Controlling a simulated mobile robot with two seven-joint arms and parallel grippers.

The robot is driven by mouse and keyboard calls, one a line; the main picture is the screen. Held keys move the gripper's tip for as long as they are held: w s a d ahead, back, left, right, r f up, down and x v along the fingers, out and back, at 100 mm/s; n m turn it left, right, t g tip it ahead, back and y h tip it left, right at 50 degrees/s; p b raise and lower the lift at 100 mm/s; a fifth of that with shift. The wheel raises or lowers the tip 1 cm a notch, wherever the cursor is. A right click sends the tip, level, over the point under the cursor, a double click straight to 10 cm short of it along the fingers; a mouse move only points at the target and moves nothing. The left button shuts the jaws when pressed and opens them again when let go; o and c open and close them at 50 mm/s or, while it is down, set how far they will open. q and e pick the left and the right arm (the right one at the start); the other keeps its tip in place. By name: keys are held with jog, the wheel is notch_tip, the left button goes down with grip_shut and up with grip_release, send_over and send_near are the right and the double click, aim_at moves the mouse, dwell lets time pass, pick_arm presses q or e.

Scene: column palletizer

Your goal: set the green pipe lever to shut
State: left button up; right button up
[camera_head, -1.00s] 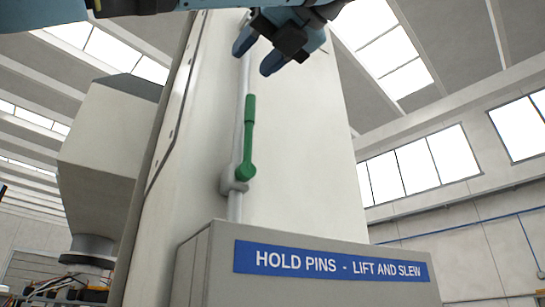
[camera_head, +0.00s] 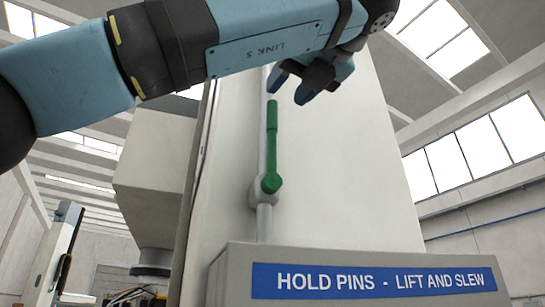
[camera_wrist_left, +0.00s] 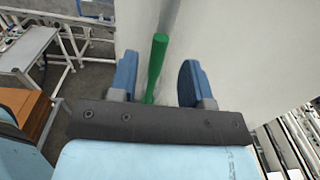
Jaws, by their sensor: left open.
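The green lever (camera_head: 271,150) is on a thin grey vertical pipe (camera_head: 264,222) that runs up the front of a white column. Its handle points up, nearly in line with the pipe, from a pivot at its lower end. My left gripper (camera_head: 287,92) is open just above the handle's top end in the head view. In the left wrist view the green lever (camera_wrist_left: 156,66) shows between the two blue fingers of my left gripper (camera_wrist_left: 158,80), nearer the left one. I see no contact. My right gripper is not in view.
A grey box (camera_head: 232,275) with a blue sign (camera_head: 375,281) reading "HOLD PINS - LIFT AND SLEW" stands below the lever. The white column (camera_head: 340,170) is close behind the pipe. The left wrist view shows a table (camera_wrist_left: 28,48) at the left.

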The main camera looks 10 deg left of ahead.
aim_at(275, 103)
pick_arm(q)
jog(key=p+x, duration=0.1)
jog(key=x, duration=0.3)
jog(key=shift+w+a+r+p, duration=0.15)
jog(key=shift+w+a+p, duration=0.1)
jog(key=shift+p, duration=0.05)
jog(key=shift+w+a, duration=0.4)
jog(key=shift+w, duration=0.05)
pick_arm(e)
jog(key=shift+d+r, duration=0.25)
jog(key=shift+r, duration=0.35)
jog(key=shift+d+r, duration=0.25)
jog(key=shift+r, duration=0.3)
pick_arm(q)
jog(key=shift+c, duration=0.6)
grip_shut()
